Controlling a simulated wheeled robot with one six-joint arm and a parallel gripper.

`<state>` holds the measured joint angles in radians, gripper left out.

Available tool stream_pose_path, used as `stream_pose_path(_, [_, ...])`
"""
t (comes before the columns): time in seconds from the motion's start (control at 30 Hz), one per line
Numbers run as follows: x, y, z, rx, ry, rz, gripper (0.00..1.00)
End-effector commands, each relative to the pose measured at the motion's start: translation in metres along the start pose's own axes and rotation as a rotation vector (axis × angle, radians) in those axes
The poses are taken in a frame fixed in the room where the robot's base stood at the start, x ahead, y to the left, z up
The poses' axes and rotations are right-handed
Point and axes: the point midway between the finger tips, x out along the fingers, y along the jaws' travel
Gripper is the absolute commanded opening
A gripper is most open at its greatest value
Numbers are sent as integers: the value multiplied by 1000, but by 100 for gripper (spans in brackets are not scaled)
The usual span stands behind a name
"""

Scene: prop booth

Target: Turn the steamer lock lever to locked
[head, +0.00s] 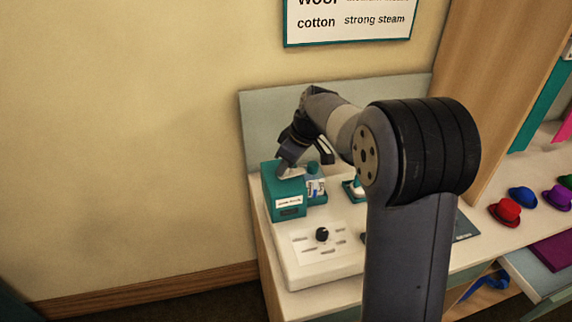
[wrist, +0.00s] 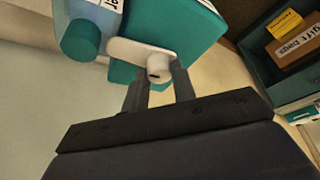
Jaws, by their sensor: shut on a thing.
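The steamer (head: 283,200) is a teal box with a small white label at the back left of the white counter unit. It fills the top middle of the wrist view (wrist: 193,30). Its lock lever (wrist: 128,48) is a pale arm with a round knob at its right end in the wrist view. My gripper (wrist: 160,82) has one finger on each side of that knob and is shut on it. In the head view my gripper (head: 287,164) is at the top of the steamer, and hides the lever there. I see no lock marking.
A bottle (head: 315,183) with a teal cap (wrist: 80,40) stands close beside the steamer. A black dial (head: 322,234) is on the white panel in front. Several coloured hats, including a red one (head: 505,211), lie at the right. A gift bags box (wrist: 295,45) sits in a dark bin.

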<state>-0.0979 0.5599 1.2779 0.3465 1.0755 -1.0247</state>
Motion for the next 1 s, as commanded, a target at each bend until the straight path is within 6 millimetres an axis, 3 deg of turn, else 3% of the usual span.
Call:
stream_pose_path(0.43, [0, 0, 1, -9, -2, -4, 3])
stream_pose_path(0.47, [0, 0, 1, -9, -2, -4, 28])
stream_pose_path(0.7, [0, 0, 0, -8, -1, -4, 47])
stream_pose_path(1.0, [-4, 0, 0, -8, 0, -2, 47])
